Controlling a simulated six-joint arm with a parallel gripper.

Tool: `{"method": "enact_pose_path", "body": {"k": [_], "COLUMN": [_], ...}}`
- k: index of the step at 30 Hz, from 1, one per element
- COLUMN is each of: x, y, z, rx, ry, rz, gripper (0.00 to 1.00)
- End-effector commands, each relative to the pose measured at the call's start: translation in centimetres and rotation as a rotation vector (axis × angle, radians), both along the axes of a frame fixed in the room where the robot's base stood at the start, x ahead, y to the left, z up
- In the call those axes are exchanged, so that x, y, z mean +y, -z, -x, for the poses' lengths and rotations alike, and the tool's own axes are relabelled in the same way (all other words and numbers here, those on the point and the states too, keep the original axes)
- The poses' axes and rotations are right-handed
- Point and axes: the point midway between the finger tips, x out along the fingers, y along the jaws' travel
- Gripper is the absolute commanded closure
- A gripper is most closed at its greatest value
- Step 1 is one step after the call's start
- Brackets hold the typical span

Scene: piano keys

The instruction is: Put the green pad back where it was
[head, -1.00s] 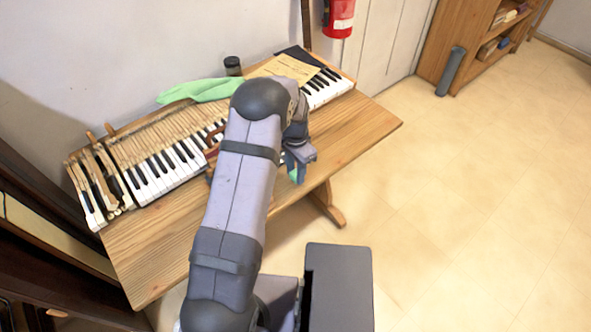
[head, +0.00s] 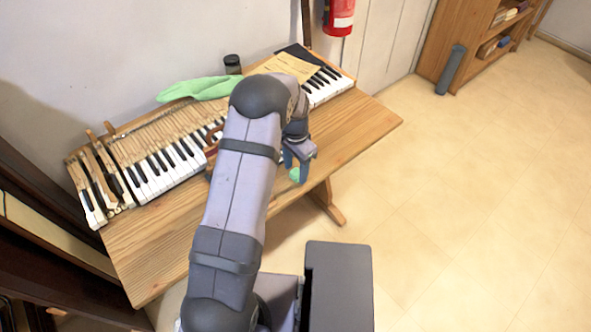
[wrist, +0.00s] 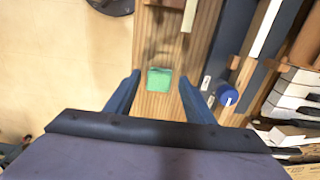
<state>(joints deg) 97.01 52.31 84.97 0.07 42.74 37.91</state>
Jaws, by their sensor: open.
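A small green pad (wrist: 160,79) lies on the wooden table top (wrist: 150,104) in the wrist view. It also shows as a green patch (head: 294,174) just below my gripper in the head view. My gripper (wrist: 160,78) is open. Its two dark blue fingers are spread on either side of the pad, apart from it in the picture; the height gap is hard to tell. In the head view my arm hides part of the keyboard and table.
The piano keyboard (head: 150,180) runs along the table's back, with a green cloth (head: 200,89), a dark jar (head: 232,65) and a paper (head: 290,66) behind or on it. A blue round thing (wrist: 227,96) is right of my fingers. The table's front left is clear.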

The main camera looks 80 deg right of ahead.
Motion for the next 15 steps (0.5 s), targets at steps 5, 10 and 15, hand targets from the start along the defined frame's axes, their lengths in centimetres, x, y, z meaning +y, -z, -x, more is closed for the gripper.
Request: {"method": "enact_pose_path", "body": {"k": [5, 10, 15], "x": [-0.1, -0.1, -0.1], "y": [-2.1, -5.3, -8.2], "z": [0.0, 0.0, 0.0], "rx": [0.001, 0.001, 0.000], "ry": [0.000, 0.000, 0.000], "rz": [0.004, 0.005, 0.004], "gripper": [0.51, 0.51, 0.51]}}
